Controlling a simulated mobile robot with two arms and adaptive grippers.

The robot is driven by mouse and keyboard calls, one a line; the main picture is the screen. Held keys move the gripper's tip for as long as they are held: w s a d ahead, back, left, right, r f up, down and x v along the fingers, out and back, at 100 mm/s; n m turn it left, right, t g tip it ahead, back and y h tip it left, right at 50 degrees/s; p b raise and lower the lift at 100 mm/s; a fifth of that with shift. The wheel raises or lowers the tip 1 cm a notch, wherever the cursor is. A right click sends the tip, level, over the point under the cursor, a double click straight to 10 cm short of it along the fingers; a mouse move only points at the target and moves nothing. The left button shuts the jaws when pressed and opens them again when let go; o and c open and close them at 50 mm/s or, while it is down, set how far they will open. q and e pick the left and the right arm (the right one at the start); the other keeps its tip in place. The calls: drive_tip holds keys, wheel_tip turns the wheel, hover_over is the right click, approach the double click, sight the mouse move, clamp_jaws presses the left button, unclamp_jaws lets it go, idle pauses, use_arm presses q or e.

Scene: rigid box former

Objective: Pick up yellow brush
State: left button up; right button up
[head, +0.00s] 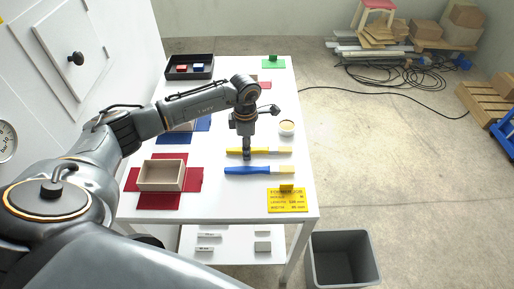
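The yellow brush (272,150) lies across the white table, its handle passing behind my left gripper. The blue brush (258,170) lies parallel to it, just nearer to me. My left gripper (247,156) points straight down at the yellow brush's handle, left of its middle. Its fingertips overlap the handle in the picture and hide part of it. Whether they touch or close on the handle is too small to tell. My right gripper is not in view.
A wooden box (161,176) sits on a red sheet (192,187) at the left. A yellow label card (288,204) lies at the front right of the table. A small round cup (287,128) stands behind the brushes. A grey bin (342,258) stands on the floor.

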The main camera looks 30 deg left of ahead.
use_arm(q)
clamp_jaws()
drive_tip(key=shift+r+b, duration=0.45)
wheel_tip(320, 180, up, 3)
drive_tip(key=shift+s+d+f+b, duration=0.1)
drive_tip(key=shift+s+f+b, duration=0.1)
drive_tip(key=shift+b, duration=0.7)
drive_tip(key=s+d+r+b, duration=0.4)
drive_tip(key=s+d+r, duration=0.2)
drive_tip(key=s+r, duration=0.3)
drive_tip(key=s, duration=0.3)
drive_tip(key=shift+d+r+b, duration=0.15)
drive_tip(key=shift+r+b, duration=0.15)
drive_tip(key=shift+b, duration=0.05)
